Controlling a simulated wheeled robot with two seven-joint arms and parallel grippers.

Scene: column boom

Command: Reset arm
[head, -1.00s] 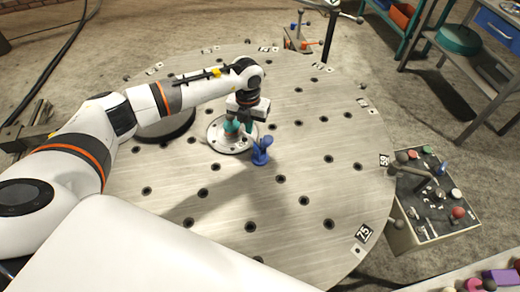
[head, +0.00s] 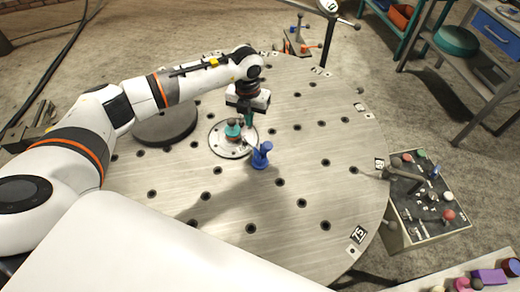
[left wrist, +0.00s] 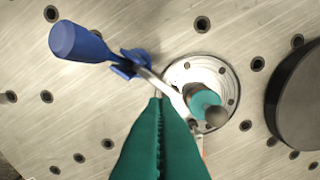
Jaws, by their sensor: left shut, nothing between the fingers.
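My left gripper (head: 249,120) is above the round metal table (head: 290,205), with its teal fingers pointing down. In the left wrist view the teal fingers (left wrist: 158,104) are together and hold nothing. A blue-handled lever (head: 261,156) stands just right of and below the gripper in the head view. In the left wrist view its blue handle (left wrist: 80,42) lies beyond the fingertips, and a pale metal arm runs from it towards a round flange. The flange (head: 222,146) carries a teal column (head: 233,131) close to my fingers. My right gripper is out of view.
A control box (head: 428,200) with coloured knobs stands at the right edge. A stand (head: 330,30) rises at the back. The front and right of the tabletop are clear except for holes.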

